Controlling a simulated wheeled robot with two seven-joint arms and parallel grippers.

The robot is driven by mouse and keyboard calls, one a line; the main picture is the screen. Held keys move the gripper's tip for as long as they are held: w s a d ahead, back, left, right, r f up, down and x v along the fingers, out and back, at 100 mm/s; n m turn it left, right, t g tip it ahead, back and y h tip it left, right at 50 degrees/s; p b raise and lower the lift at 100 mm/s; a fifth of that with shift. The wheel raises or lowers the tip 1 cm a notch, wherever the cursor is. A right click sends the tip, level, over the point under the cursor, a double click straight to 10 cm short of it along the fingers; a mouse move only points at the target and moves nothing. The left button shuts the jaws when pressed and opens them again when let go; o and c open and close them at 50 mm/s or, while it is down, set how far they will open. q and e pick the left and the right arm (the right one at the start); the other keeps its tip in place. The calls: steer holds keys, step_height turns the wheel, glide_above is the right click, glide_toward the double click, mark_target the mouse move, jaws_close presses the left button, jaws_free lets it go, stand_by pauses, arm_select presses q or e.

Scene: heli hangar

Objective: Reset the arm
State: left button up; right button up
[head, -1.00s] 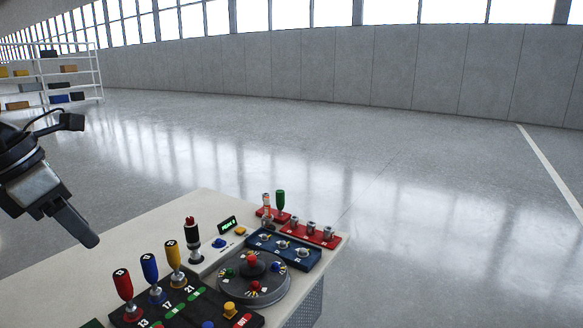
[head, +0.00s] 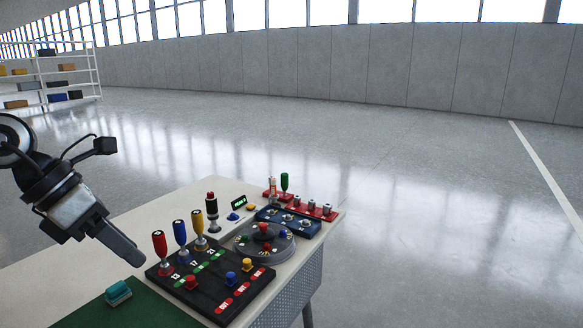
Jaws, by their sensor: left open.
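My left gripper (head: 128,250) comes in from the left and hangs above the left part of the control table (head: 150,220), its fingers pointing down and to the right. It is open and holds nothing that I can see. Its fingertip shows just left of the red-handled lever (head: 160,246) in the picture; I cannot tell how far apart they are. A blue lever (head: 180,236) and a yellow lever (head: 197,224) stand upright beside the red one on the black panel (head: 208,296). My right gripper is not in view.
A teal block (head: 118,292) lies on a green mat (head: 150,306) at the table's near left. A round dial panel (head: 284,246), a blue switch panel (head: 308,230) and a red panel (head: 328,216) sit farther right. White shelves (head: 68,75) stand far back. The floor beyond is clear.

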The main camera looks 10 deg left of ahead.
arm_select(q)
steer(key=d+f+n+t+h, duration=0.3)
steer(key=d+n+h, duration=0.5)
steer(key=d+h, duration=0.85)
step_height(320, 180, down, 12)
steer(key=n+t+y, duration=1.2)
steer(key=n+y, duration=0.2)
steer(key=n, duration=0.9)
steer(key=s+f+n+g+y, duration=0.2)
steer(key=s+f+n, duration=0.3)
steer(key=f, duration=0.3)
steer(key=s+f+n+g+y, duration=0.3)
steer(key=s+f+n+g, duration=0.2)
steer(key=f, duration=0.4)
steer(key=shift+s+a+f, duration=0.2)
steer(key=shift+s+a, duration=0.05)
steer(key=shift+s, duration=0.35)
